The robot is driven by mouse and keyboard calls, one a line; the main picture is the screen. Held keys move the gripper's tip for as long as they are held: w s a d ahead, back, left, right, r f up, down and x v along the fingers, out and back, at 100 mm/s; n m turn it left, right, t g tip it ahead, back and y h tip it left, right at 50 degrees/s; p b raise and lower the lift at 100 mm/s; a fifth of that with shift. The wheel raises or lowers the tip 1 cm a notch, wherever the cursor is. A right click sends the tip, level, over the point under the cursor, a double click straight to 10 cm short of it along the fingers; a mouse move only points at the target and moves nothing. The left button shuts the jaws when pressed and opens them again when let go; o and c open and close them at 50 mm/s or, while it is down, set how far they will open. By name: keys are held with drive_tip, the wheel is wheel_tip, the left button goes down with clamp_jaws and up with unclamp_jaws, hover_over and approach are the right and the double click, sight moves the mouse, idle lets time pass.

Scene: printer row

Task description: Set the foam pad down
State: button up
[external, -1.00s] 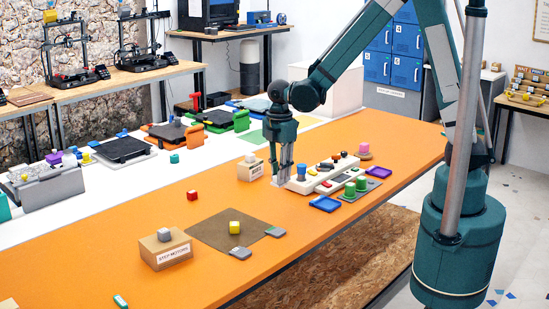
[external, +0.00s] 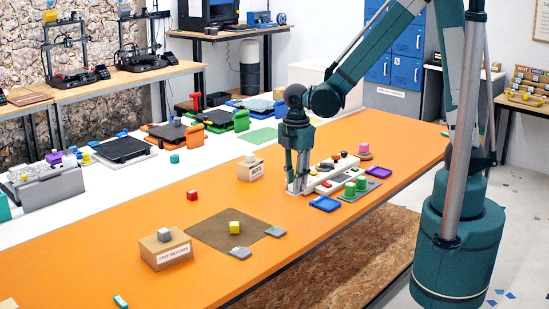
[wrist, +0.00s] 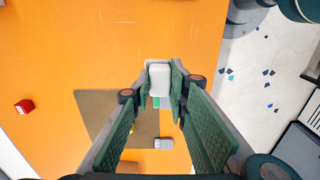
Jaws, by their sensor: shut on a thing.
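The foam pad (wrist: 159,78) is a pale grey block with rounded corners, held upright between my fingertips in the wrist view. My gripper (wrist: 160,82) is shut on it. In the external view my gripper (external: 298,190) points down over the orange table (external: 215,285), just left of a white rack (external: 347,166). The pad cannot be told apart from the fingers there. Whether its lower edge touches the table cannot be told.
A blue tray (external: 325,203) and green cylinders (external: 361,184) stand right of my gripper. A small labelled box (external: 250,172) stands to its left. A brown mat (external: 210,232) with a yellow cube (external: 235,228) lies front left. Orange table between mat and gripper is clear.

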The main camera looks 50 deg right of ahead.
drive_tip(key=s, duration=0.5)
drive_tip(key=shift+s+a+f+b, duration=0.1)
drive_tip(key=shift+s+a+b, duration=0.2)
drive_tip(key=shift+s, duration=0.1)
drive_tip(key=shift+f, duration=0.1)
drive_tip(key=shift+f+b, duration=0.6)
drive_tip(key=shift+f, duration=2.25)
drive_tip(key=shift+f+b, duration=0.45)
drive_tip(key=shift+f, duration=1.6)
drive_tip(key=shift+f, duration=0.15)
drive_tip(key=o, duration=0.7)
drive_tip(key=shift+o, duration=0.2)
